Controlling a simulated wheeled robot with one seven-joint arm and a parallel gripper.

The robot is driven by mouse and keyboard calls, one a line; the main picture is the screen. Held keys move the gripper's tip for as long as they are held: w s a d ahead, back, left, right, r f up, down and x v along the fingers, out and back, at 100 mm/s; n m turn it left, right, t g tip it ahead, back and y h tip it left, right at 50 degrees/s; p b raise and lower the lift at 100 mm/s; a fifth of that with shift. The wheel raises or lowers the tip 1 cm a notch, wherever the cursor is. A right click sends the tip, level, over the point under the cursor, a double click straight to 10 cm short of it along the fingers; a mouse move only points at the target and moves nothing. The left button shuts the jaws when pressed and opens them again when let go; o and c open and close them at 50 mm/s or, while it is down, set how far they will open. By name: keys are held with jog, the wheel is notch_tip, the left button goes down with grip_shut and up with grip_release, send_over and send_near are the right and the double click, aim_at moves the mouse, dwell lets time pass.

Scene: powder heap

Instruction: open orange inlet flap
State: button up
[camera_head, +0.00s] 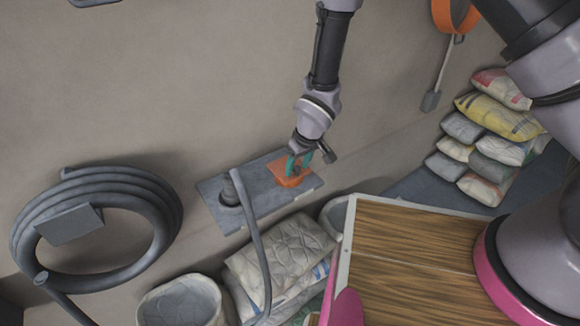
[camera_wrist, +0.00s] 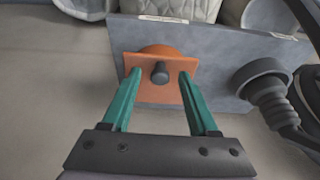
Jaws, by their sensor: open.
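The orange inlet flap (camera_wrist: 147,89) is a small square plate with a dark round knob (camera_wrist: 160,73) at its middle, on a grey wall panel (camera_wrist: 213,66). It lies flat on the panel and looks shut. In the head view the flap (camera_head: 291,181) is partly hidden by my gripper (camera_head: 300,166). In the wrist view my gripper (camera_wrist: 155,82) is open, its two teal fingers on either side of the knob. I cannot tell whether the fingers touch the flap.
A dark hose fitting (camera_wrist: 264,83) sits on the same panel beside the flap, with a hose (camera_head: 254,230) running down from it. A coiled hose (camera_head: 100,183) is at the left. Stacked sacks (camera_head: 492,119) stand at the right, and quilted sacks (camera_head: 281,254) lie below the panel.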

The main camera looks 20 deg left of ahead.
jog(key=shift+w+a+f, duration=0.15)
jog(key=shift+f, duration=0.4)
jog(key=shift+r, duration=0.15)
dwell(0.6)
grip_shut()
jog(key=shift+w+a+r, duration=0.1)
jog(key=shift+a+r, duration=0.05)
jog(key=shift+r, duration=0.35)
jog(key=shift+w+a+r, duration=0.1)
jog(key=shift+a+r, duration=0.05)
jog(key=shift+r, duration=0.35)
